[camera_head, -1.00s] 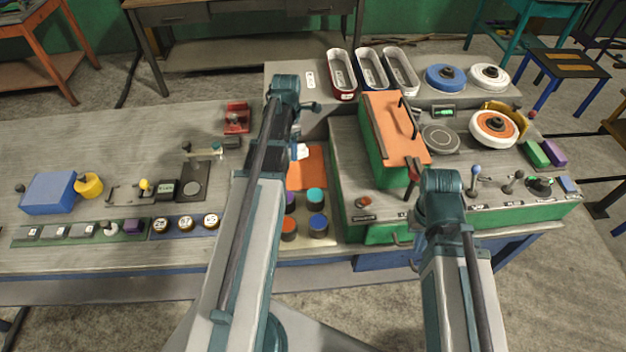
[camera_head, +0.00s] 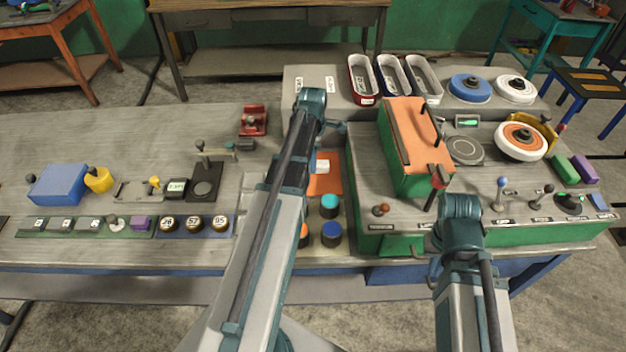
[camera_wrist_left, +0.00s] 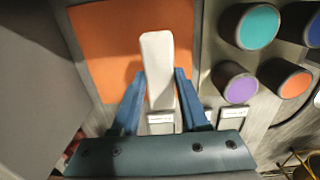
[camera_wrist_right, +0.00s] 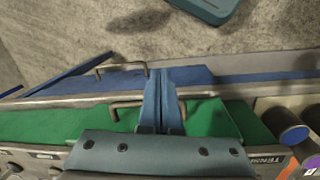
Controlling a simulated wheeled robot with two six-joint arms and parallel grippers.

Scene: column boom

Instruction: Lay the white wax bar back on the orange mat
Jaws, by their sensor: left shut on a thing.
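The white wax bar (camera_wrist_left: 158,70) is between the fingers of my left gripper (camera_wrist_left: 160,80) in the left wrist view. Its far part overlaps the orange mat (camera_wrist_left: 97,45), and its near end is over a grey surface with a label. I cannot tell whether the bar touches the mat. In the head view the bar (camera_head: 322,167) shows just right of my left arm, over the mat (camera_head: 333,186), which my arm partly hides. My right gripper (camera_wrist_right: 163,75) is shut and empty in front of the green cabinet in the right wrist view.
Cylinders with coloured tops, one teal (camera_head: 329,203) and one blue (camera_head: 331,233), stand just in front of the mat. The green machine with an orange top (camera_head: 408,135) rises to its right. Labelled trays (camera_head: 362,78) stand behind. A blue box (camera_head: 58,184) lies far left.

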